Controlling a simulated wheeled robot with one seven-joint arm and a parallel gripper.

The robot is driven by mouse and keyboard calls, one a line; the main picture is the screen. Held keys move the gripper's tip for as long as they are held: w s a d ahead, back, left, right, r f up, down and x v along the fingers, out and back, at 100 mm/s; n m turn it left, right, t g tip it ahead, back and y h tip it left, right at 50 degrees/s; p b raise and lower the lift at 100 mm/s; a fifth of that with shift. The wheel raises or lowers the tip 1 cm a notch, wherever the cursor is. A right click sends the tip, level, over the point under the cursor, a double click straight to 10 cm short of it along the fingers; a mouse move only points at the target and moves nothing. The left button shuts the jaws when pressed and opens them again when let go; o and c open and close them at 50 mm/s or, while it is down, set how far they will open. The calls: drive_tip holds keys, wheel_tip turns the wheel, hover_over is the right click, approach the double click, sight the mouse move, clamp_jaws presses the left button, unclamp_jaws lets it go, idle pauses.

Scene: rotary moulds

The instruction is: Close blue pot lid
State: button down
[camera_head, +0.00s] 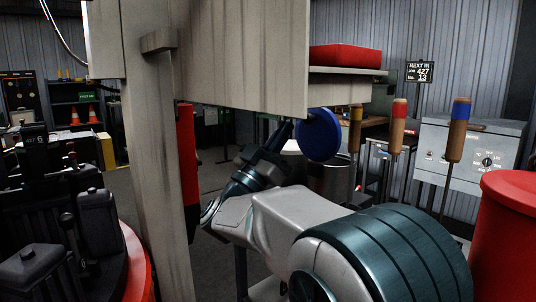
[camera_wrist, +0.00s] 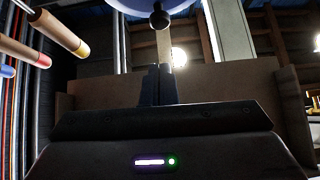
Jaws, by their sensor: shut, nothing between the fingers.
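The blue pot lid (camera_head: 319,134) is a round disc standing steeply tilted, just right of the wooden panel's lower corner. A grey metal pot (camera_head: 325,172) shows below it, partly hidden behind my arm. My gripper (camera_head: 285,130) is shut and empty, pointing up and right close to the lid's left side. I cannot tell whether it touches the lid. In the wrist view, the shut fingers (camera_wrist: 160,72) point towards a dark round knob (camera_wrist: 159,19) beneath a pale bluish rounded edge (camera_wrist: 150,4), probably the lid.
A large wooden panel (camera_head: 245,55) and post (camera_head: 155,180) stand close on the left and hide part of the gripper area. Wood-handled tools (camera_head: 397,125) stand upright on the right. A red drum (camera_head: 505,230) is at the right edge.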

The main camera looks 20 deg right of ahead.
sight(311, 135)
drive_tip(key=d, duration=0.1)
drive_tip(key=w+d, duration=0.1)
drive_tip(key=d, duration=0.1)
drive_tip(key=w+d, duration=0.1)
drive_tip(key=shift+d+r, duration=0.15)
drive_tip(key=shift+r, duration=0.2)
drive_tip(key=shift+d+r, duration=0.1)
drive_tip(key=shift+d, duration=0.05)
